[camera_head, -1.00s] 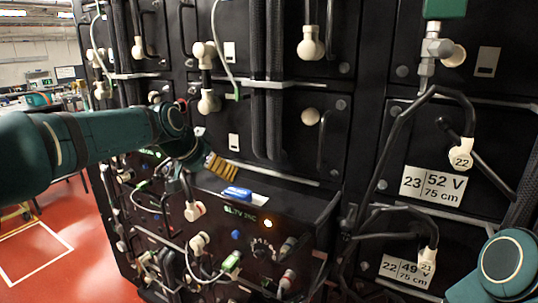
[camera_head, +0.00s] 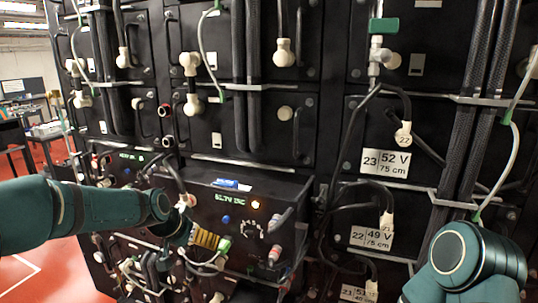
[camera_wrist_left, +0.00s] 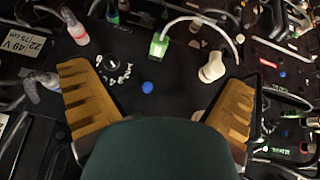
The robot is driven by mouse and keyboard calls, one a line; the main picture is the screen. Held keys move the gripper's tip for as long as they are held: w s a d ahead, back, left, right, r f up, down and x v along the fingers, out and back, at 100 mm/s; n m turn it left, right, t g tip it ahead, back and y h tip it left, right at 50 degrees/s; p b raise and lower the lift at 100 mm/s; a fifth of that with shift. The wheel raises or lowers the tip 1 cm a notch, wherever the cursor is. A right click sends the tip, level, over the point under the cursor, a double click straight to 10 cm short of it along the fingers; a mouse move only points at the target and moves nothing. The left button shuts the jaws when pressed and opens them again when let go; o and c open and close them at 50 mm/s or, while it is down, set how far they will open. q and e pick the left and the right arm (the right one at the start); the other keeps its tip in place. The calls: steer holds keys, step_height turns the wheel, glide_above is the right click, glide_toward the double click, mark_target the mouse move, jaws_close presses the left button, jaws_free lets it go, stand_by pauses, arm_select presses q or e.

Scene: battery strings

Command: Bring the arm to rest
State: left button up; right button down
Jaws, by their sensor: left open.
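My left arm comes in from the left in the head view, and its gripper (camera_head: 212,240) hangs low in front of the black control panel (camera_head: 205,200). In the left wrist view the two ochre fingers stand wide apart and nothing is between them (camera_wrist_left: 160,85). A blue button (camera_wrist_left: 147,87), a white connector (camera_wrist_left: 212,67) and a green connector (camera_wrist_left: 158,45) show on the panel beyond the fingers. Of my right arm only a teal link (camera_head: 470,262) shows at the lower right of the head view; its gripper is out of frame.
Black battery modules with cables fill the rack. White labels read 23, 52 V (camera_head: 386,163) and 22, 49 V (camera_head: 371,238). Red floor (camera_head: 50,265) is open at the left.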

arm_select(q)
steer(key=s+d+f+n+g, duration=0.1)
steer(key=s+d+f, duration=0.1)
steer(key=s+f, duration=0.45)
steer(key=s+d+f+n+g, duration=0.1)
steer(key=s+d+f, duration=0.15)
steer(key=f, duration=0.75)
steer(key=s+d+f+n+g, duration=0.1)
steer(key=s+d+f, duration=0.1)
steer(key=s+f, duration=0.5)
steer(key=s+d+f+n+g+b, duration=0.1)
steer(key=s+d+f+n, duration=0.1)
steer(key=s+f, duration=0.7)
steer(key=shift+s+h, duration=0.4)
steer(key=shift+s, duration=0.6)
steer(key=shift+d, duration=0.1)
